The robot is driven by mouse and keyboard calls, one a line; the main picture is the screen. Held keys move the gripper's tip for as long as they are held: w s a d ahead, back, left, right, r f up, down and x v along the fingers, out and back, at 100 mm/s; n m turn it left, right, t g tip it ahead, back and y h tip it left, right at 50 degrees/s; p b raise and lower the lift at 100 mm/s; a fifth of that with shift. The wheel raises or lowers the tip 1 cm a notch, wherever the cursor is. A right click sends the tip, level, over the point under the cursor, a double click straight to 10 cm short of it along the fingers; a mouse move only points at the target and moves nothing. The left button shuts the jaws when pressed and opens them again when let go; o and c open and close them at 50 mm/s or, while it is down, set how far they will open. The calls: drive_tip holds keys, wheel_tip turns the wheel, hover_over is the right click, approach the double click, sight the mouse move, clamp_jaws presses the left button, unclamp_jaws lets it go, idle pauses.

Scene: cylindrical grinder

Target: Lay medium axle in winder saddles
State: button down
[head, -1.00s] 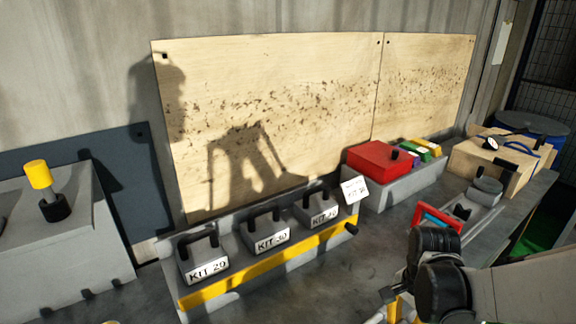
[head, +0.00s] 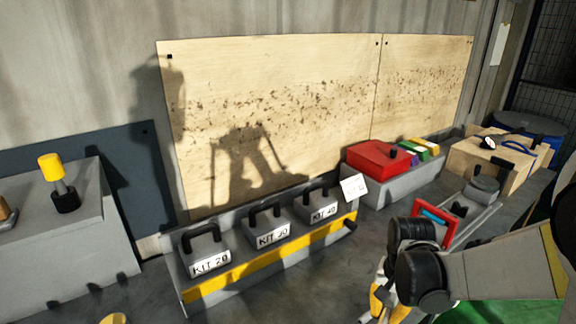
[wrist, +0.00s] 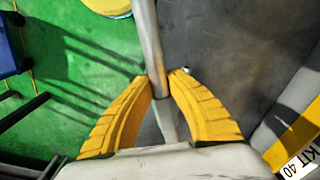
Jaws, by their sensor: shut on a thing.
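In the wrist view, the yellow fingers of my gripper (wrist: 160,88) are closed around a smooth grey metal axle (wrist: 147,35). The axle runs from the top edge of the picture down between the fingers. Its upper end is out of frame. In the head view, my gripper (head: 386,298) is low at the right of the kit rack, mostly covered by my own arm, and the axle cannot be made out there. I cannot clearly identify the winder saddles in either view.
A rack with KIT 20 (head: 206,258), KIT 30 (head: 272,232) and KIT 40 (head: 322,208) stands on the grey bench. A red block (head: 378,158) is behind it, and a grey block with a yellow-topped post (head: 52,168) is at left. Green floor (wrist: 70,75) shows beside the bench.

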drive_tip(key=w+a+n, duration=0.4)
drive_tip(key=w+n, duration=0.1)
drive_tip(key=n, duration=0.2)
drive_tip(key=d+n, duration=0.1)
drive_tip(key=s+d+n, duration=0.1)
drive_tip(key=n, duration=0.1)
drive_tip(key=s+d+n+p, duration=0.1)
drive_tip(key=n, duration=0.1)
drive_tip(key=shift+s+d+r, duration=0.15)
drive_tip(key=shift+d+r, duration=0.2)
drive_tip(key=shift+r, duration=0.05)
drive_tip(key=shift+s+d+n, duration=0.1)
drive_tip(key=shift+d+n, duration=0.1)
drive_tip(key=shift+n, duration=0.2)
drive_tip(key=shift+a, duration=0.1)
drive_tip(key=b, duration=0.4)
hover_over(334, 317)
drive_tip(key=shift+n, duration=0.3)
wheel_tip(334, 317, down, 7)
drive_tip(key=shift+r, duration=0.1)
drive_tip(key=shift+f+b, duration=0.8)
drive_tip(key=shift+f, duration=1.15)
